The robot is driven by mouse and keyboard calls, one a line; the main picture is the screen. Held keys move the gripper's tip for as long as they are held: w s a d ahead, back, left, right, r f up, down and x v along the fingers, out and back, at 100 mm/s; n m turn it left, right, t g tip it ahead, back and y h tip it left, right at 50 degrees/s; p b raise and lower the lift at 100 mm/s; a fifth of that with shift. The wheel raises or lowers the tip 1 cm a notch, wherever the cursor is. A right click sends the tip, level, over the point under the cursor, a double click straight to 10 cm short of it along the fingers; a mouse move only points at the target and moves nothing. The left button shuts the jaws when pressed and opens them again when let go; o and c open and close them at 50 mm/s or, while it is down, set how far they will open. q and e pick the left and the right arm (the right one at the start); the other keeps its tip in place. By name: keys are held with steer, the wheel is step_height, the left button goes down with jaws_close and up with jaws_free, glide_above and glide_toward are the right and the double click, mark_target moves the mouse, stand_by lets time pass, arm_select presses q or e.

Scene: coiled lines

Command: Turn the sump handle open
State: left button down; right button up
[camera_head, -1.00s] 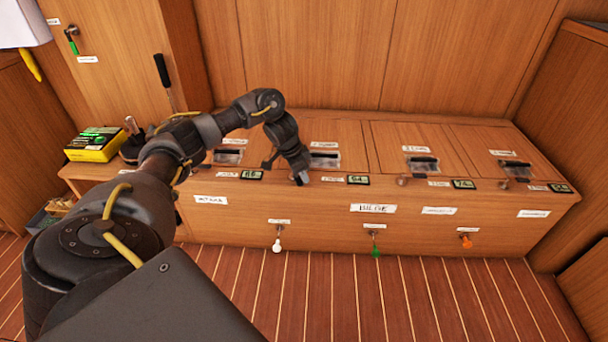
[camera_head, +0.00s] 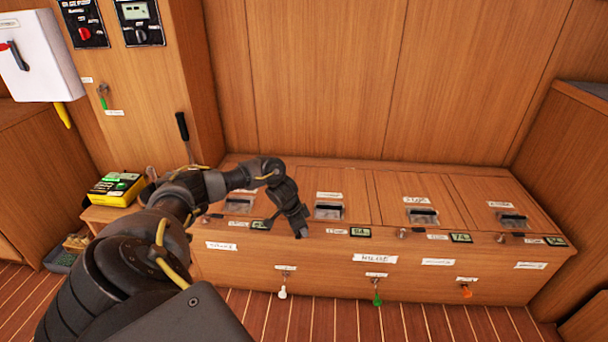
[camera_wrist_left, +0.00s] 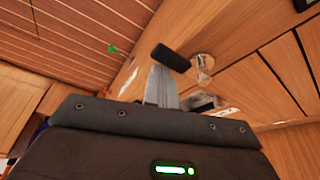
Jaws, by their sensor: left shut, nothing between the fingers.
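My left gripper (camera_head: 300,230) is shut and empty, pointing down at the front edge of the bench top, before the second lid from the left. In the head view my gripper mostly hides this handle. Similar handles stand to the right, one by the third lid (camera_head: 403,233) and one by the fourth (camera_head: 503,238). I cannot read which label says sump. My right gripper is not in view.
The long wooden bench (camera_head: 330,270) has lids, small displays (camera_head: 360,232) and labels. White, green (camera_head: 377,298) and orange (camera_head: 466,291) pulls hang on its front. A yellow box (camera_head: 115,190) and an upright black lever (camera_head: 183,127) stand left. The striped floor in front is clear.

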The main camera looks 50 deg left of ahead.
arm_select(q)
steer(key=shift+s+f, duration=0.1)
stand_by(0.3)
steer(key=shift+w+d, duration=0.1)
steer(key=shift+w, duration=0.75)
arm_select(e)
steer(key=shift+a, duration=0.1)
arm_select(q)
step_height(320, 180, up, 9)
steer(key=p, duration=0.6)
steer(key=shift+w+d+r, duration=0.15)
steer(key=shift+d+r, duration=0.05)
steer(key=shift+d, duration=0.05)
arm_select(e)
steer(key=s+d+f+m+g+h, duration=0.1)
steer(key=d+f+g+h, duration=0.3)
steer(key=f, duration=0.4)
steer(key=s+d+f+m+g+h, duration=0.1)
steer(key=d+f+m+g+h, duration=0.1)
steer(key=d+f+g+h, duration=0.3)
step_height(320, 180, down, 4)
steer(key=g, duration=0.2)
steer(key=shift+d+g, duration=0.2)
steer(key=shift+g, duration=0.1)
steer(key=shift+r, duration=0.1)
